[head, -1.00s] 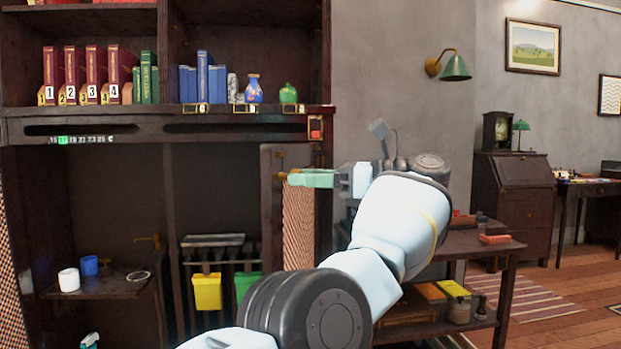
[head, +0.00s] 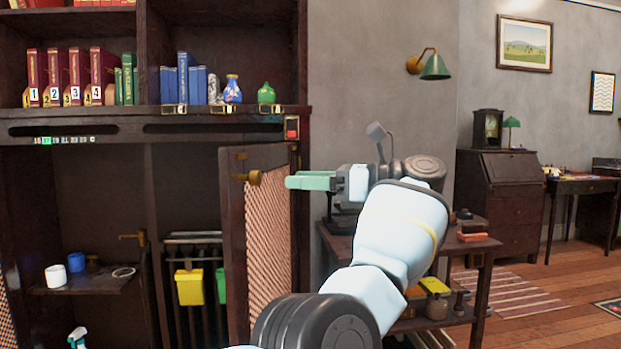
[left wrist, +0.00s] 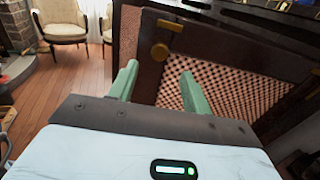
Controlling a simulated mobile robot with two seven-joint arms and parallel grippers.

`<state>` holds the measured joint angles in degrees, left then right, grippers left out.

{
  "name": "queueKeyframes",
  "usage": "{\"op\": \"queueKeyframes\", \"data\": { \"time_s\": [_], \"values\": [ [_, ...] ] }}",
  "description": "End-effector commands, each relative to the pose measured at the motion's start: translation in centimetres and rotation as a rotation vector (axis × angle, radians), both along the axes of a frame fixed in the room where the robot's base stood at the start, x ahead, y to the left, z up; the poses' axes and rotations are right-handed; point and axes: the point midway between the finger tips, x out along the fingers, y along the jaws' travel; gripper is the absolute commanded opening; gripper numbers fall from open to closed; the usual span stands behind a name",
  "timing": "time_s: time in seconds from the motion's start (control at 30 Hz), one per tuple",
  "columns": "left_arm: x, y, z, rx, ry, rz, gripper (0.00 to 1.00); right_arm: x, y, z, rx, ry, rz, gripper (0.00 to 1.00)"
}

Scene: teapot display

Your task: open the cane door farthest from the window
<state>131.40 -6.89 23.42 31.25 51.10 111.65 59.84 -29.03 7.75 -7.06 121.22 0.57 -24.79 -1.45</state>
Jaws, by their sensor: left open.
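The cane door (head: 270,245) on the right of the dark cabinet stands partly open, its woven panel facing me. A brass knob (head: 254,177) is on its upper frame. My left gripper (head: 310,181), with green fingers, is at the door's upper right in the head view. In the left wrist view the open gripper (left wrist: 159,88) has one finger by the door's edge and one over the cane panel. I cannot tell whether they touch. My right gripper is not in view.
Another strip of cane (head: 6,315) shows at the far left. Inside the cabinet are a yellow bucket (head: 189,287) and a low shelf (head: 100,286) with cups. A side table (head: 480,245) stands behind my arm. Armchairs (left wrist: 62,22) and open floor (left wrist: 75,70) show in the left wrist view.

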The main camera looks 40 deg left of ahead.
Motion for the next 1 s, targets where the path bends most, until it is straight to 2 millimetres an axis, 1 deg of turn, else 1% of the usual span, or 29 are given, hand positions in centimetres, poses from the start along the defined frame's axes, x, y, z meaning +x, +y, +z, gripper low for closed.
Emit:
{"op": "queueKeyframes", "data": {
  "time_s": [0.2,0.53,0.73,0.8,0.87,0.9,0.97,1.0],
  "values": [
    [-0.2,0.2,0.0,-0.001,0.001,0.003,0.49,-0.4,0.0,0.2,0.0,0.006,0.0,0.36],
    [-0.2,0.2,0.0,-0.001,0.001,0.003,0.49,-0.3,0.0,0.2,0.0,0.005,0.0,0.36],
    [-0.2,0.2,-0.1,0.0,0.002,0.003,0.23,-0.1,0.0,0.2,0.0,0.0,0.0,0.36],
    [0.0,0.4,-0.4,0.006,0.014,0.0,0.13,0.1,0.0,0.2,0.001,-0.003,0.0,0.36],
    [0.3,0.8,-1.2,0.019,0.042,-0.007,0.06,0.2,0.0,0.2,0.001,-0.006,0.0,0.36],
    [0.5,1.1,-2.0,0.033,0.069,-0.014,0.0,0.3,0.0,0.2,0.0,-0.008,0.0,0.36],
    [1.1,1.8,-3.4,0.061,0.127,-0.031,0.0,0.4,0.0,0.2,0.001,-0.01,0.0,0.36],
    [1.5,2.3,-4.6,0.085,0.174,-0.044,0.0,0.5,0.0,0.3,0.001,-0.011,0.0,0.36]
  ]
}}
